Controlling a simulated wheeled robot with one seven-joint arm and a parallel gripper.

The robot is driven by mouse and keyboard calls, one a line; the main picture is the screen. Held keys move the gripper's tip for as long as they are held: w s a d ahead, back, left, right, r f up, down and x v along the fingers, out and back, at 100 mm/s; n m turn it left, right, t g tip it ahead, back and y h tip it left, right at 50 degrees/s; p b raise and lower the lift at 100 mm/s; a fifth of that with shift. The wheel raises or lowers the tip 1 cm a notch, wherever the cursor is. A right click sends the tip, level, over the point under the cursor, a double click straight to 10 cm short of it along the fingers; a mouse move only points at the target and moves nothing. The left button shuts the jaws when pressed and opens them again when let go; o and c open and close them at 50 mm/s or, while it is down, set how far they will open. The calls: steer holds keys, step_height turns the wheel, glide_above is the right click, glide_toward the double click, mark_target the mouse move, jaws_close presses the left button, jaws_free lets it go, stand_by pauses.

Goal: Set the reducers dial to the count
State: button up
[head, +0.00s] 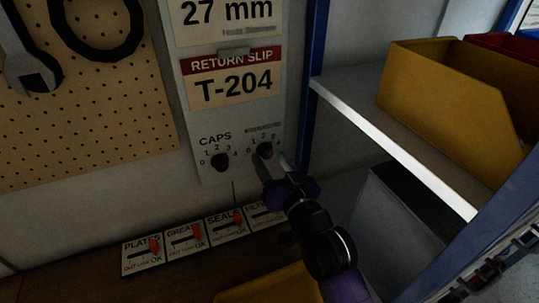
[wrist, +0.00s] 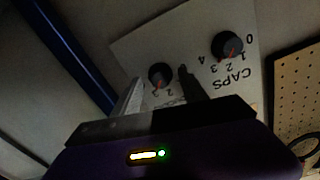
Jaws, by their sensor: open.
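The reducers dial (head: 265,149) is a small black knob on the grey panel (head: 212,125), right of the caps dial (head: 220,161); its label is partly covered and hard to read. My gripper (head: 270,168) is open just in front of it. The caps dial (wrist: 227,43) also has a red mark. Some of the numbers around the reducers dial are hidden.
A return slip (head: 234,85) reading T-204 hangs above the dials. Switch plates (head: 141,255) labelled plates, grease and seals line the wall below. A blue-framed shelf (head: 400,140) with a yellow bin (head: 440,95) stands close on the right. A pegboard (head: 85,115) is at left.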

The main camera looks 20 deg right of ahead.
steer(key=shift+w, duration=0.7)
jaws_close()
steer(key=shift+n, duration=0.3)
steer(key=n+b, duration=0.1)
steer(key=n, duration=0.2)
steer(key=shift+n+b, duration=0.4)
steer(key=shift+n, duration=1.7)
steer(key=shift+d, duration=0.1)
